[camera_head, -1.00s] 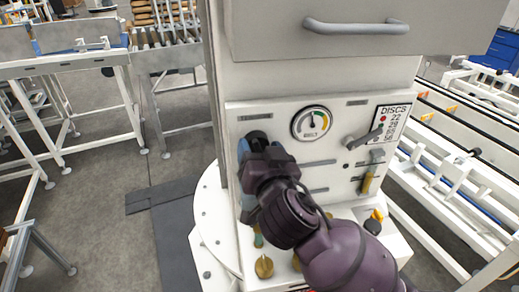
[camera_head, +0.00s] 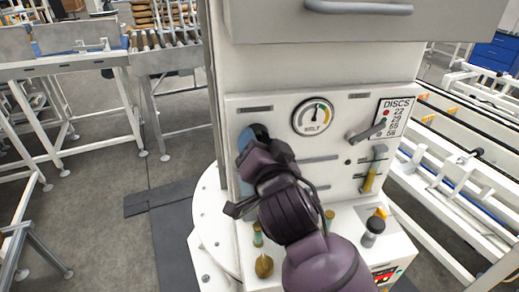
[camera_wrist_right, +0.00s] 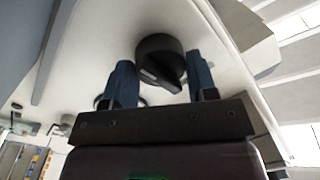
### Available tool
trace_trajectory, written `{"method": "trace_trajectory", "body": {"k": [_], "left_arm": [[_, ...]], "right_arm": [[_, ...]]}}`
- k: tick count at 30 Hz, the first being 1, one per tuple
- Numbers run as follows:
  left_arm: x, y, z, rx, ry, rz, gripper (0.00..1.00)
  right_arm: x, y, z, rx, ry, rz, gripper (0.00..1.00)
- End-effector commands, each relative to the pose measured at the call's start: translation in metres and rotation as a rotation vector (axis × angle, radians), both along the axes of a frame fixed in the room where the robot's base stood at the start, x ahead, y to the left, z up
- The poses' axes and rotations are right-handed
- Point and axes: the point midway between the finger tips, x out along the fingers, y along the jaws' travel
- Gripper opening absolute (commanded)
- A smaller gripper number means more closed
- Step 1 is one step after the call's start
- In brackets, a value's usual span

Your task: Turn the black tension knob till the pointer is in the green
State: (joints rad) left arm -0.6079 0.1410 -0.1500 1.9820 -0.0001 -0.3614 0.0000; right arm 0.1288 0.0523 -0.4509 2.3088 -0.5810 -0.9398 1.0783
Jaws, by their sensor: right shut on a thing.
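The black tension knob (camera_wrist_right: 158,62) sits between the two blue fingers of my right gripper (camera_wrist_right: 162,80) in the right wrist view, and the gripper is shut on it. In the head view this gripper (camera_head: 252,143) reaches the panel's upper left, and its wrist hides most of the knob. The round BELT gauge (camera_head: 312,117) is to the right of the knob, with a coloured arc including yellow and green on its right side. Its pointer stands near the top, leaning slightly right; whether it touches the green is too small to tell. My left gripper is not in view.
A lever (camera_head: 367,132) and a DISCS sign (camera_head: 394,113) are right of the gauge. A grey handle (camera_head: 359,8) juts out above. A yellow-filled tube (camera_head: 371,176), a black-topped post (camera_head: 373,228) and a brass knob (camera_head: 264,266) are below. Conveyor frames flank the machine.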

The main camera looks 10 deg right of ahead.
Motion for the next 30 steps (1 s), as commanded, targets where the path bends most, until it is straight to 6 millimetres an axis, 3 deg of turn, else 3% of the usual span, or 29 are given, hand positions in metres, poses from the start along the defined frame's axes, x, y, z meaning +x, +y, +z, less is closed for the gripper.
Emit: {"method": "trace_trajectory", "body": {"k": [12, 28, 29, 30], "left_arm": [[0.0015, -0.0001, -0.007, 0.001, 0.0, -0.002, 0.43], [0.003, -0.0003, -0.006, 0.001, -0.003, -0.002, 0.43], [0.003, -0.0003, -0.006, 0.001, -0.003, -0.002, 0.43], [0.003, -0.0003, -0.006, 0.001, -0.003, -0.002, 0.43]], "right_arm": [[0.0001, -0.0001, -0.0006, 0.173, -0.007, -0.001, 0.29], [0.0001, 0.0003, 0.0002, 0.195, -0.009, 0.0, 0.29], [0.0001, 0.0003, 0.0002, 0.195, -0.009, 0.0, 0.57], [0.0001, 0.0003, 0.0002, 0.195, -0.009, 0.0, 0.63]]}}
